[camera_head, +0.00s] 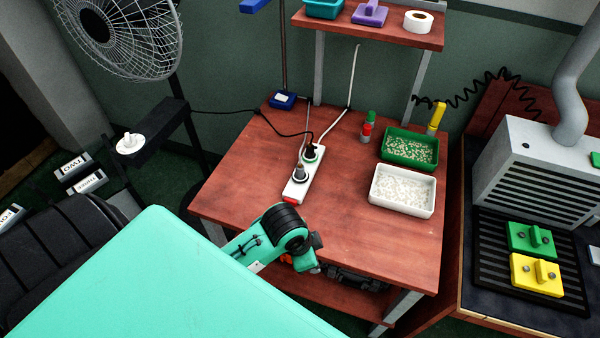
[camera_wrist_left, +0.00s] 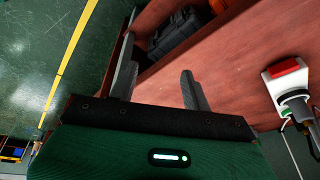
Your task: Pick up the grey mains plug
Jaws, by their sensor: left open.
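The grey mains plug (camera_head: 300,173) sits in a white power strip (camera_head: 292,190) with a red switch at its near end, on the red-brown table. In the left wrist view the grey plug (camera_wrist_left: 297,107) is at the right edge, on the strip beside the red switch. My left gripper (camera_wrist_left: 158,85) is open and empty, with the plug outside its fingers, to their right. In the head view my left wrist is at the table's front edge, nearer than the strip, and hides the fingertips. My right gripper is not in view.
A black plug (camera_head: 311,152) sits in the strip's far end, with cords running behind. A green tray (camera_head: 409,163) and a white tray (camera_head: 402,207) stand to the right, near red and green-capped bottles. A black case (camera_wrist_left: 175,35) lies below the tabletop. The tabletop's left part is clear.

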